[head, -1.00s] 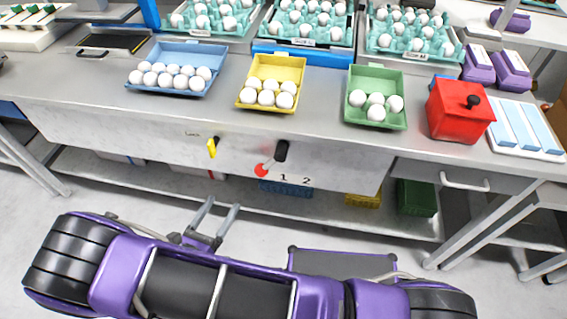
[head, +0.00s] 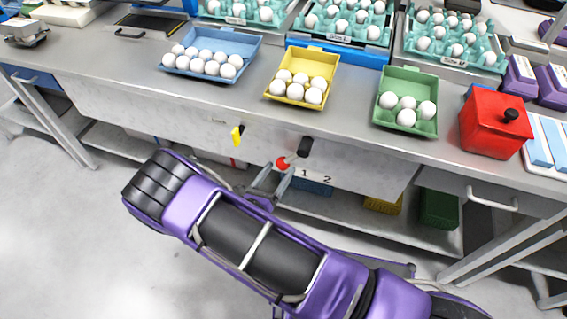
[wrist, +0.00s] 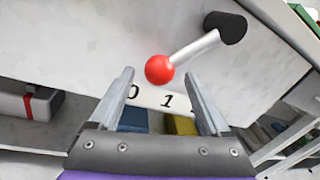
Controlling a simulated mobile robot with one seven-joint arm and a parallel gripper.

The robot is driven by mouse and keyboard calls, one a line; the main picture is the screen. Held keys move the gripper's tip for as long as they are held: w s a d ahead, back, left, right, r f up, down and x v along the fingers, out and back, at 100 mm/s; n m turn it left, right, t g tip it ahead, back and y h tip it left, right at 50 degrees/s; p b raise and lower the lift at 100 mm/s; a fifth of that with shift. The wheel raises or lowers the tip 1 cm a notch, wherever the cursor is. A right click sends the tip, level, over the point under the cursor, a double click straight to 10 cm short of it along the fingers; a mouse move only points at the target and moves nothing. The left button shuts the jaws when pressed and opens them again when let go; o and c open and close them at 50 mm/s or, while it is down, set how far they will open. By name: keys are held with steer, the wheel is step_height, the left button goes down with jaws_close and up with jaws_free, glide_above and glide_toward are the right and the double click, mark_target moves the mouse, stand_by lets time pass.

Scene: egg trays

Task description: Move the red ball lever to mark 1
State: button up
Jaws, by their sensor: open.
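The lever's red ball (head: 283,163) is on the white front panel under the counter. Its grey rod runs up and right to a black pivot (head: 305,147). The marks 1 (head: 304,173) and 2 (head: 327,180) show to its right. My gripper (head: 278,173) is open at the ball. In the wrist view, the red ball (wrist: 159,69) appears between the two fingertips (wrist: 159,75), with a gap on each side; I cannot tell how deep it sits. There the mark 0 (wrist: 132,92) and mark 1 (wrist: 167,101) show below the ball; mark 2 is mostly hidden by a finger.
A yellow handle (head: 237,136) is on the panel left of the lever. The counter above holds blue, yellow and green egg trays and a red box (head: 490,130). Bins stand on the lower shelf behind my gripper. The floor (head: 70,230) at left is clear.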

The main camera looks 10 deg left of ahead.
steer(key=shift+x, duration=1.8)
jaws_close()
